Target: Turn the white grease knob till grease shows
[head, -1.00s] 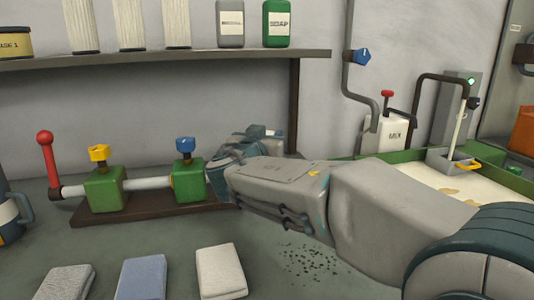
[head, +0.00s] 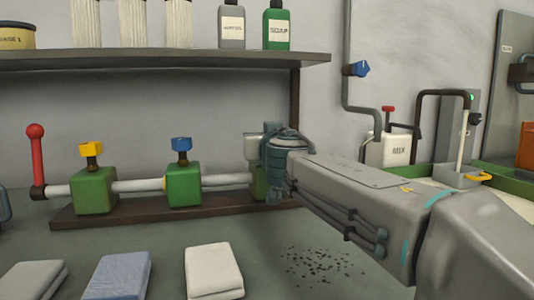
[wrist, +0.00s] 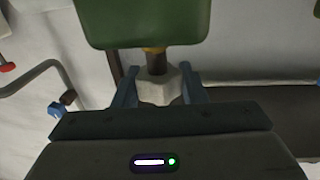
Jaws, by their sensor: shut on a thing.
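The white grease knob (wrist: 160,84) sits on a dark stem on the green block (wrist: 146,22) in the wrist view. In the head view the knob (head: 252,147) and the third green block (head: 258,182) are partly hidden behind my wrist. My gripper (wrist: 158,78) is shut on the knob, a finger on each side of it. A small yellow-brown band (wrist: 154,50) shows where the stem meets the block; I cannot tell whether it is grease or a collar.
The same pipe carries a yellow knob (head: 91,148), a blue knob (head: 181,144) and a red lever (head: 35,150). Folded cloths (head: 213,270) lie in front. A shelf (head: 180,60) with bottles is above. A white MIX can (head: 390,149) stands to the right.

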